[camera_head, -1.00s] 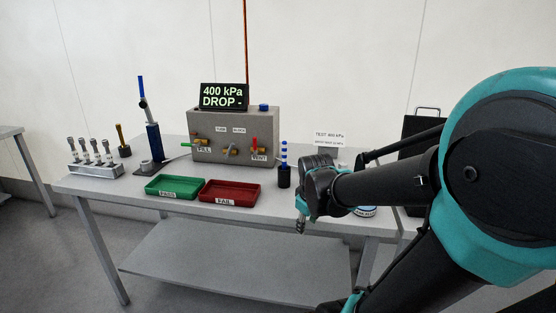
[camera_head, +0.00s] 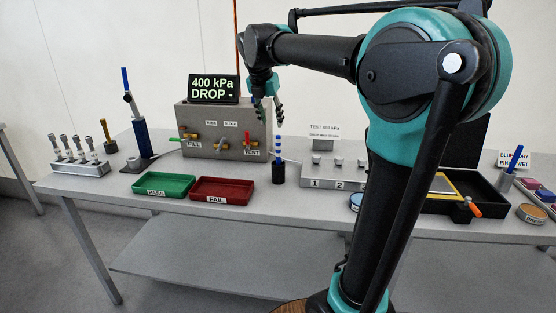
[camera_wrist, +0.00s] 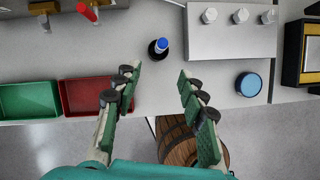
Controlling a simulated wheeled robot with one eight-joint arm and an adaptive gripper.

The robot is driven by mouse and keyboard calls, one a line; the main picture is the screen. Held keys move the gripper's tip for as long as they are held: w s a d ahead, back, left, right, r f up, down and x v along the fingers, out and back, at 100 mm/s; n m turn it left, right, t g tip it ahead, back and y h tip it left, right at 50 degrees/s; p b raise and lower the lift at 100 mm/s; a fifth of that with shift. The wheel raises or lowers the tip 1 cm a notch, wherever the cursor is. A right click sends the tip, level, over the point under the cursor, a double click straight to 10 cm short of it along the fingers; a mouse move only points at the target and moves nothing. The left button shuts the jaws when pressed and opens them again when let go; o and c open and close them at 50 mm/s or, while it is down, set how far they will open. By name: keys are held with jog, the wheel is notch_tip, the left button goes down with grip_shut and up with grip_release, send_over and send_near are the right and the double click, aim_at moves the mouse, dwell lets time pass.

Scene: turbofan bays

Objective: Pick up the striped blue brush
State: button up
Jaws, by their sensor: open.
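The striped blue brush (camera_head: 278,148) stands upright in a small black holder (camera_head: 278,174), to the right of the red tray. Its shaft has blue and white bands. My gripper (camera_head: 267,112) is open and empty, with its fingers pointing down above the brush and in front of the grey test box. In the wrist view the blue top of the brush (camera_wrist: 162,45) shows beyond my open gripper (camera_wrist: 159,88), roughly centred between the fingers and apart from them.
The red FAIL tray (camera_head: 222,191) and green PASS tray (camera_head: 164,186) lie left of the brush. The grey test box (camera_head: 222,130) with valves stands behind. A numbered grey block (camera_head: 330,175) is to the right. A round blue-topped tin (camera_wrist: 248,84) sits near the table's front edge.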

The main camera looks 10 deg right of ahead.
aim_at(277, 147)
jog(key=x, duration=1)
jog(key=shift+f, duration=0.3)
jog(key=shift+x, duration=2.95)
jog(key=shift+s+a+f, duration=0.1)
grip_shut()
